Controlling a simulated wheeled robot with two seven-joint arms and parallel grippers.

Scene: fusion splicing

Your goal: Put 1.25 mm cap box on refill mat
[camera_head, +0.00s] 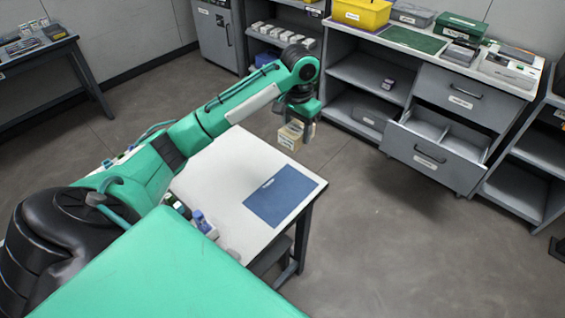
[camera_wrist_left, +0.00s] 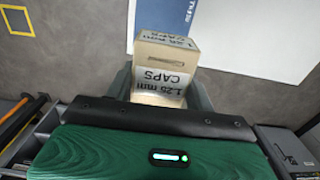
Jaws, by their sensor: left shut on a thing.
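The 1.25 mm cap box (camera_head: 290,135) is a small beige box with a label. In the left wrist view the box (camera_wrist_left: 165,72) shows "1.25 mm CAPS" on two faces. My left gripper (camera_head: 298,122) is shut on it and holds it in the air near the far edge of the white table. A blue mat (camera_head: 284,195) lies on that table, nearer than the box; its lettering is too small to read in the head view. A corner of the blue mat (camera_wrist_left: 204,22) shows at the top of the left wrist view. My right gripper is not in view.
The white table (camera_head: 225,185) has small bottles (camera_head: 202,222) at its near left edge. A grey cabinet has an open, divided drawer (camera_head: 434,146). A yellow bin (camera_head: 361,13) and a green mat (camera_head: 413,40) are on the back counter. Floor lies between table and cabinets.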

